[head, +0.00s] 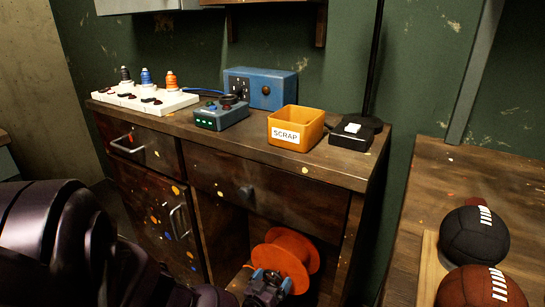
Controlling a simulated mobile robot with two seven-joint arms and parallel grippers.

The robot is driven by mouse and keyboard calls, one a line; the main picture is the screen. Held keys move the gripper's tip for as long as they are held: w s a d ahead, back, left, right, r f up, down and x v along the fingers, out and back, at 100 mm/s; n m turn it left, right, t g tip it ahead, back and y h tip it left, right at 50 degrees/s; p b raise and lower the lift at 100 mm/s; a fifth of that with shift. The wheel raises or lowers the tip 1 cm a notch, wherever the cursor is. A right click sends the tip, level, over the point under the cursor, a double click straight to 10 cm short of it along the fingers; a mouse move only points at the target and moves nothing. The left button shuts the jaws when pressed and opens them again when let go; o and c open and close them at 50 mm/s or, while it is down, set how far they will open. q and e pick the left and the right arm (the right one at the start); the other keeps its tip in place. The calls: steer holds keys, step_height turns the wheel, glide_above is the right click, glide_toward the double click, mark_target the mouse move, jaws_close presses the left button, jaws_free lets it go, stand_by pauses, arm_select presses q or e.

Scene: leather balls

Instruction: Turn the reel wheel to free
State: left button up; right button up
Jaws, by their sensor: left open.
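An orange reel wheel (291,250) with two round flanges sits in the open bay under the cabinet top, below the wide drawer. My left gripper (273,281) is at the bottom of the picture, open, right in front of the reel's lower edge. Its fingertips overlap the lower part of the wheel in the picture; I cannot tell whether they touch it. The lower part of the reel is hidden by the gripper. No mark for a free setting can be made out on the wheel. My right gripper is not in view.
The wooden cabinet (258,162) carries a white rack (150,99) of thread spools, a blue box (262,87), a small control box (221,114), an orange scrap bin (295,127) and a black lamp base (357,131). Black (472,237) and brown (478,288) balls lie at right.

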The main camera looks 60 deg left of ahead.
arm_select(q)
steer(key=p+v, duration=0.1)
steer(key=v, duration=0.9)
steer(key=shift+s+d, duration=0.15)
steer(key=shift+s, duration=0.15)
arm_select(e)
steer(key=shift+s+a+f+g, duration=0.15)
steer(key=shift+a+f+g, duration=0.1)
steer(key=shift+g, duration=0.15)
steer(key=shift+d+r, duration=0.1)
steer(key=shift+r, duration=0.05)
